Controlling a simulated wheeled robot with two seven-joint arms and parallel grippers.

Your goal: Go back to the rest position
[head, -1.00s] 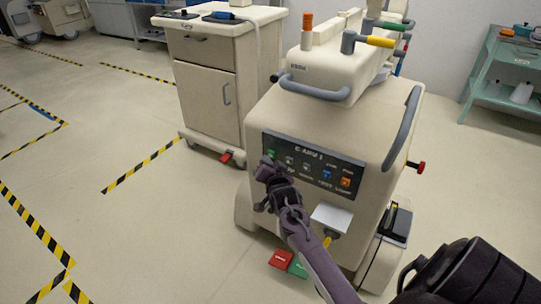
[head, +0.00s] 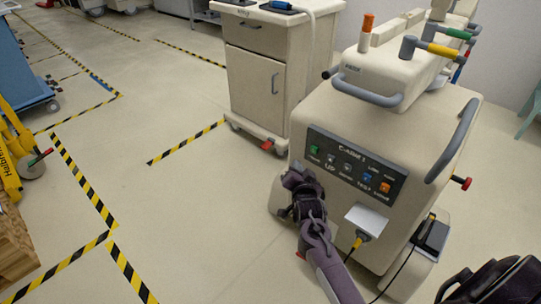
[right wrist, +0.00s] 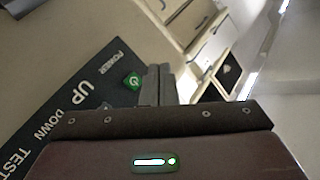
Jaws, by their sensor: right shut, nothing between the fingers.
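My right gripper (head: 294,176) is in the middle of the head view, its arm coming up from the lower right. It is shut and empty, in front of the cream C-arm cart (head: 400,135), just below and left of the cart's dark button panel (head: 355,168). The panel has a green button (head: 314,149) at its left end and blue and orange ones to the right. In the right wrist view the shut fingers (right wrist: 158,82) are beside the green power button (right wrist: 132,81), apparently apart from it. My left gripper is not in view.
A cream drawer cabinet (head: 255,70) stands behind and left of the cart. Handles and coloured levers (head: 443,50) top the cart. A blue cart (head: 22,80), yellow equipment (head: 10,150) and wooden pallet (head: 14,245) line the left edge. Taped floor (head: 165,215) between is clear.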

